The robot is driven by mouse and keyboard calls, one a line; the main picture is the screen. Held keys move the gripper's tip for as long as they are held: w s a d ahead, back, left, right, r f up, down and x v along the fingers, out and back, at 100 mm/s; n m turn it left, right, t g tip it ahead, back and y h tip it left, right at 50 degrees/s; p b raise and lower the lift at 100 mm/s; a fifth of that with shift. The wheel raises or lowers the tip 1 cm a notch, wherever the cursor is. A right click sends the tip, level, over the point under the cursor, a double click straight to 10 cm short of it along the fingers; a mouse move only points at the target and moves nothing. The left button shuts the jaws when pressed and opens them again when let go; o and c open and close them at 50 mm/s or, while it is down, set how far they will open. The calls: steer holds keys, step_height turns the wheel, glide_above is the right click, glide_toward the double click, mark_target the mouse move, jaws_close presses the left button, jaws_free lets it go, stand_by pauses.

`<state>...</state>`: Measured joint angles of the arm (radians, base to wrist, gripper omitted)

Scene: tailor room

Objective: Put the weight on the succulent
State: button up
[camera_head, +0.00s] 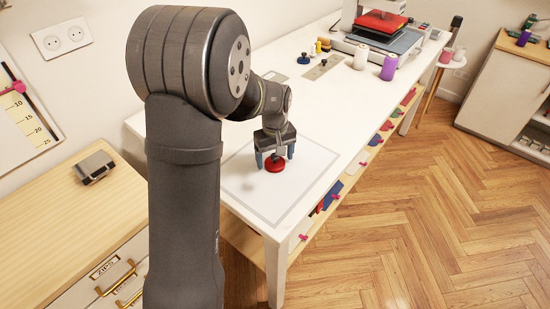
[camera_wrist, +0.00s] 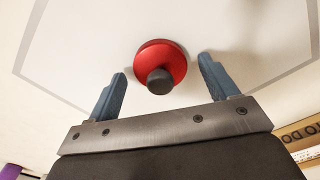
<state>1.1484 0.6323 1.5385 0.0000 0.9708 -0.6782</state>
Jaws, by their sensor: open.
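A round red weight with a dark knob (camera_head: 275,165) sits upright on the white table, inside a grey-outlined square. In the wrist view the red weight (camera_wrist: 178,61) lies between my fingers, its dark knob facing the camera. My gripper (camera_head: 276,155) points down over it, open, with one blue finger on each side. In the wrist view my gripper (camera_wrist: 162,70) shows gaps between both fingers and the weight, so it is not held. I cannot make out a succulent in either view.
A white spool (camera_head: 361,57), a purple spool (camera_head: 389,68) and a red-topped press (camera_head: 380,24) stand at the far end. The table between them and my gripper is mostly clear.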

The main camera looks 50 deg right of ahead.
steer(key=shift+o, duration=0.4)
step_height(320, 180, up, 12)
steer(key=shift+f, duration=0.25)
step_height(320, 180, up, 6)
steer(key=m+h, duration=0.1)
steer(key=m, duration=1.4)
glide_above(275, 157)
steer(key=a, duration=0.2)
steer(key=f, duration=0.4)
steer(key=d+f, duration=0.1)
steer(key=f, duration=0.3)
steer(key=d+f, duration=0.1)
steer(key=f, duration=0.3)
steer(key=shift+f, duration=0.3)
steer(key=f, duration=0.5)
steer(key=shift+w+d, duration=0.2)
steer(key=shift+d, duration=0.1)
